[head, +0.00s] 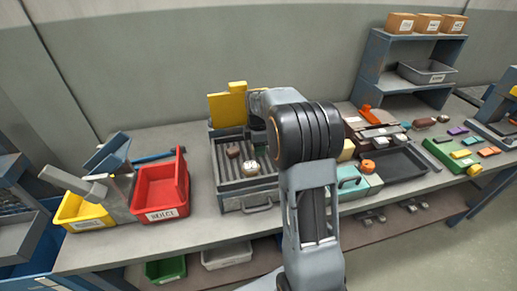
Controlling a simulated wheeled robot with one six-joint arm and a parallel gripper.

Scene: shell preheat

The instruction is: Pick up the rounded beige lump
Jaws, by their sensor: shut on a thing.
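My arm fills the middle of the head view, and its dark wrist joint hides what lies behind it. My gripper's fingers do not show, nor does anything they hold. I cannot pick out the rounded beige lump with certainty. A small pale cream piece (250,167) with dark marks sits in the grey ribbed tray (224,185), left of my arm. A brown rounded piece (233,150) lies behind it in the same tray.
A red bin (160,193) and a yellow bin (84,212) stand at the left. A yellow upright plate (226,107) rises behind the tray. Right of my arm are a dark shallow tray (396,166), a green board (447,158) and a blue-grey shelf (375,63). Bare bench shows left of the ribbed tray.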

